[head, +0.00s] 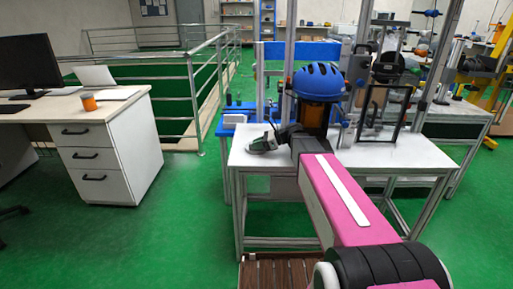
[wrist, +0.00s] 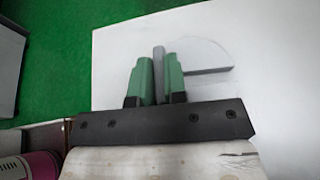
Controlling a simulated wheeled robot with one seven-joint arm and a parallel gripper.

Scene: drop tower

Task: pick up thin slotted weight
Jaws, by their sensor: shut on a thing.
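In the wrist view, my gripper (wrist: 158,82) has its two green fingers closed on a narrow grey piece. This looks like the thin slotted weight (wrist: 159,65), seen edge-on and standing up between the fingers over the white table top. Most of it is hidden by the fingers. In the head view, my gripper (head: 264,143) is at the left part of the white table, beyond my pink arm; the weight cannot be made out clearly there. Whether it still touches the table I cannot tell.
A pale rounded shape with a grey edge (wrist: 208,71) lies just right of the fingers. A desk (head: 110,150) is at the left; green floor lies between.

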